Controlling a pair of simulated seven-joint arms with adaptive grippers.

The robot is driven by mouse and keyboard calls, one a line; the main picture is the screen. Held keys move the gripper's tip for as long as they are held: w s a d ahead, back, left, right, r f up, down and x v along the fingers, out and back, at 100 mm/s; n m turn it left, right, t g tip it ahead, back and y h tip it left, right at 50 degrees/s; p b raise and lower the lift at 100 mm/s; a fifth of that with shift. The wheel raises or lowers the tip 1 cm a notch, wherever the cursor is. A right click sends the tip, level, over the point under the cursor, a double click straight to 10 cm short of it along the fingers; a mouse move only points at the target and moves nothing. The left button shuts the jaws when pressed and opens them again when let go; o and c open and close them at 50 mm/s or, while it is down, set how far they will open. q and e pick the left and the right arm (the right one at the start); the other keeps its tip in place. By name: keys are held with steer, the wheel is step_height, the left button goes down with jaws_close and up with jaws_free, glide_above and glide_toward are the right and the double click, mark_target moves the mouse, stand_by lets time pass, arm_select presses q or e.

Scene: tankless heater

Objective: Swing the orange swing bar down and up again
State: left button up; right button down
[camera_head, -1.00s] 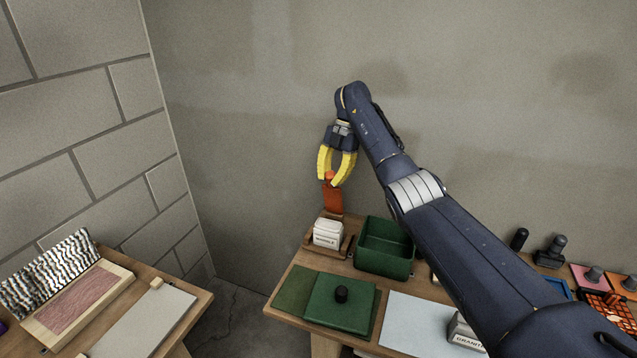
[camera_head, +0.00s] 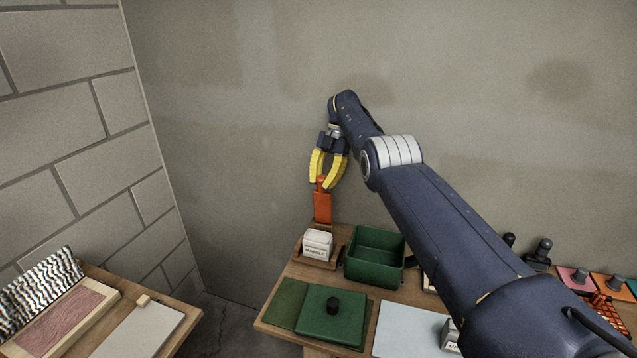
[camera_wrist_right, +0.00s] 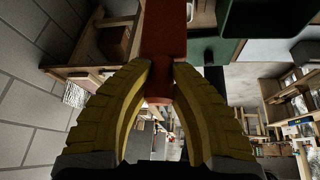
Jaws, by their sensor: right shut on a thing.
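The orange swing bar (camera_head: 322,207) stands upright at the back left of the wooden table, behind a white block. My right gripper (camera_head: 321,186) has its yellow fingers shut on the bar's upper end from above. In the right wrist view the fingertips (camera_wrist_right: 161,66) close on both sides of the orange-red bar (camera_wrist_right: 163,40), which runs away toward the table. The bar's lower end is hidden behind the white block and its holder. My left gripper is not in view.
A white block (camera_head: 317,243) sits in a wooden holder in front of the bar. A green open bin (camera_head: 375,255) stands to its right, and a green lidded box (camera_head: 331,316) lies nearer. A second table (camera_head: 190,318) stands at the left; the wall behind is bare.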

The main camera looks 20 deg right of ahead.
steer(key=shift+f, duration=0.1)
stand_by(0.3)
steer(key=c, duration=1.1)
jaws_free()
steer(key=shift+a, duration=0.1)
steer(key=shift+d+t, duration=0.3)
